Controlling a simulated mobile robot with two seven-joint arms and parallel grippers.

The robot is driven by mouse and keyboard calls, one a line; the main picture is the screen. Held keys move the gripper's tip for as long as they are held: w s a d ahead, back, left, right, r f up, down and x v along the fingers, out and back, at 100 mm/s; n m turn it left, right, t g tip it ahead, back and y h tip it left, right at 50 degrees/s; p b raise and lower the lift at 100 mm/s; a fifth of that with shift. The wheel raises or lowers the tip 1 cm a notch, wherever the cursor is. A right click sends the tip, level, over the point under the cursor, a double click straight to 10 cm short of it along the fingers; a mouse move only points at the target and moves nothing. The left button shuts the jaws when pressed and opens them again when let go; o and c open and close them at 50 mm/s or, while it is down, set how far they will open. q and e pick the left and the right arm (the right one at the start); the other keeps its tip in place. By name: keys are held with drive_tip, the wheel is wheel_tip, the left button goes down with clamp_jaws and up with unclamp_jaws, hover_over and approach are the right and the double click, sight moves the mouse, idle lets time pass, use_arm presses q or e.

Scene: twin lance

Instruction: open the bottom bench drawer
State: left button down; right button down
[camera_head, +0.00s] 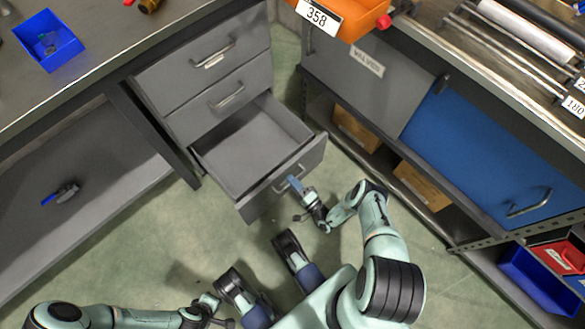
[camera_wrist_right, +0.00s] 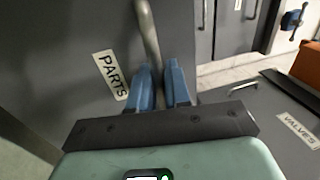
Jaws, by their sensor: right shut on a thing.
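The bottom bench drawer (camera_head: 247,152) is grey and stands pulled out well from the bench, its empty inside showing. My right gripper (camera_head: 296,186) is at its front, with blue fingers shut on the bar handle (camera_head: 283,184). In the right wrist view the handle (camera_wrist_right: 148,35) runs down between the blue fingers of the gripper (camera_wrist_right: 161,86), beside a PARTS label (camera_wrist_right: 110,75). My left gripper (camera_head: 208,308) is low in the head view, away from the drawer; its fingers are too small to read.
Two shut drawers (camera_head: 203,66) sit above the open one. A blue cabinet door (camera_head: 485,150) and a VALVES panel (camera_head: 350,80) are to the right, above a shelf with cardboard boxes (camera_head: 422,185). Green floor (camera_head: 140,245) is clear in front and to the left.

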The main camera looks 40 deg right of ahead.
use_arm(q)
drive_tip(key=shift+s, duration=0.1)
use_arm(e)
drive_tip(key=shift+s, duration=0.15)
drive_tip(key=c, duration=1.3)
unclamp_jaws()
drive_tip(key=shift+s, duration=0.1)
